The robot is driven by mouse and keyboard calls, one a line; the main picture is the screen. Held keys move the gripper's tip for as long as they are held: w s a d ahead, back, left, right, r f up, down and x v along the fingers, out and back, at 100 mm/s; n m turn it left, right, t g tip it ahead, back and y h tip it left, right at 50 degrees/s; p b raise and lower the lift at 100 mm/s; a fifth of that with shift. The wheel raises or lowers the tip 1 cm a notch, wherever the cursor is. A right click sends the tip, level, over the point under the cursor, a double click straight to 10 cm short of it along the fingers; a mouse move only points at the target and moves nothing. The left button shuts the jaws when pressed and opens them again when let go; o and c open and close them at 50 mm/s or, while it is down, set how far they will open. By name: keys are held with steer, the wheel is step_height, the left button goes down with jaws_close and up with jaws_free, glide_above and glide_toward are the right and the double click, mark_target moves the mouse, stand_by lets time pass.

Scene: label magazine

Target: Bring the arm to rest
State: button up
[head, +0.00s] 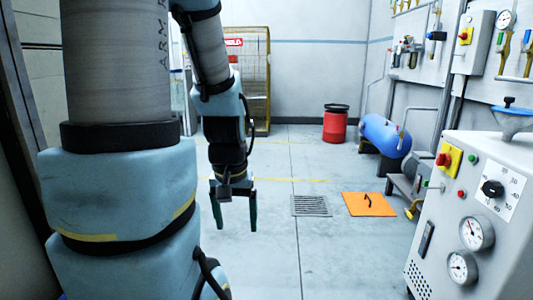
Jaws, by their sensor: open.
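My gripper (235,218) hangs from my arm left of the middle of the head view. Its two dark green fingers point down and stand apart, with nothing between them. It is over the grey floor and touches nothing that I can see. My large blue and grey arm links fill the left side of the view and hide what lies behind them.
A white machine (470,215) with gauges and a knob stands at the right. An orange floor plate (380,207), a floor grate (311,206), a blue tank (382,135) and a red drum (336,127) lie beyond. The middle floor is clear.

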step_height(320, 180, up, 35)
steer(key=p, duration=3.3)
steer(key=shift+f, duration=0.2)
